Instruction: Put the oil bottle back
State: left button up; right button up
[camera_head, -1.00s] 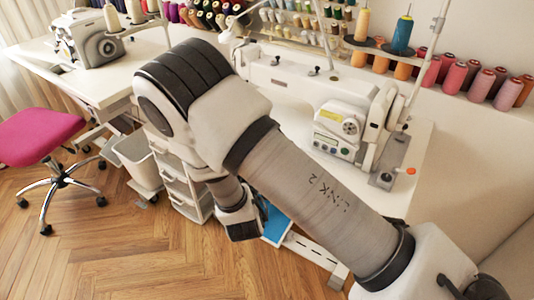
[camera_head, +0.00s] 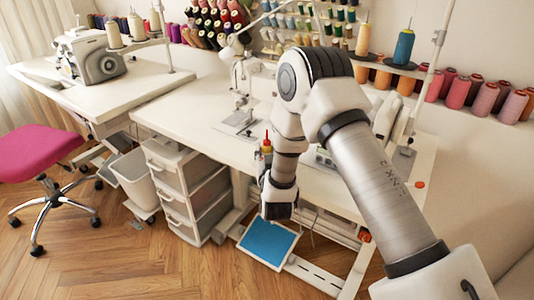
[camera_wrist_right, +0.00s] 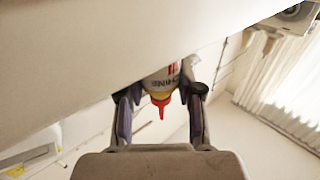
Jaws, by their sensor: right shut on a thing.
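The oil bottle (camera_wrist_right: 162,80) is white with red and dark lettering, a yellow collar and a red nozzle. In the wrist view it is between the two fingers of my right gripper (camera_wrist_right: 160,92), which is shut on it. In the head view the bottle's red and yellow top (camera_head: 266,144) points up beside my right forearm, in front of the white sewing table's (camera_head: 190,102) front edge. My left gripper is not in view.
A sewing machine (camera_head: 400,125) stands partly behind my right arm. White drawers (camera_head: 183,190) and a blue pedal (camera_head: 268,241) are below the table. A pink chair (camera_head: 38,153) is at left. The tabletop's left part is mostly clear.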

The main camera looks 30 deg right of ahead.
jog(key=shift+f, duration=0.1)
jog(key=o, duration=1.1)
jog(key=shift+a, duration=0.1)
jog(key=v, duration=1.2)
jog(key=s+a+f+n+g+y, duration=0.25)
jog(key=s+f+g, duration=0.3)
jog(key=f, duration=0.55)
jog(key=s+a+f+n+g+y, duration=0.15)
jog(key=s+f+g+y, duration=0.35)
jog(key=f, duration=0.6)
jog(key=s+a+f+g, duration=0.2)
jog(key=s+f, duration=0.1)
jog(key=s, duration=0.5)
jog(key=s+a+f+n+g+y, duration=0.1)
jog(key=s+a+f+g, duration=0.1)
jog(key=s, duration=0.6)
jog(key=shift+a+f+g, duration=0.25)
jog(key=shift+f+g, duration=0.5)
jog(key=shift+f, duration=0.05)
